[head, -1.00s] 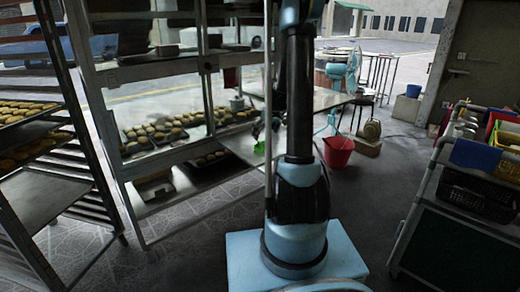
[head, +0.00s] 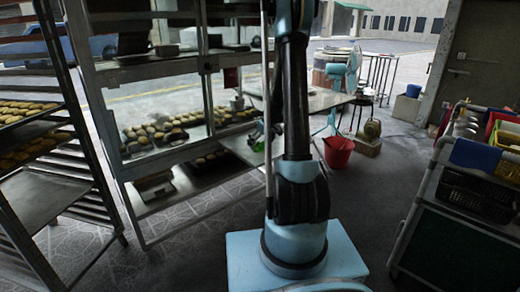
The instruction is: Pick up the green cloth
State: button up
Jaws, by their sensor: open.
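A small patch of green cloth (head: 259,146) shows just left of my arm, low beside the metal table. Most of it is hidden behind the arm, so its full shape and what it rests on cannot be told. My gripper (head: 258,131) shows only as a small dark shape at the arm's left edge, just above the green patch. It is open. Whether it touches the cloth cannot be told.
A glazed cabinet with trays of buns (head: 165,133) stands at left, beside a bun rack (head: 40,190). A metal table (head: 325,100) is behind my arm. A red bucket (head: 338,150) stands right of it. A loaded cart (head: 455,225) is at right. Floor between is clear.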

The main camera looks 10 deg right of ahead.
aim_at(260, 141)
jog(key=c, duration=0.8)
jog(key=shift+c, duration=0.2)
jog(key=shift+r, duration=5.05)
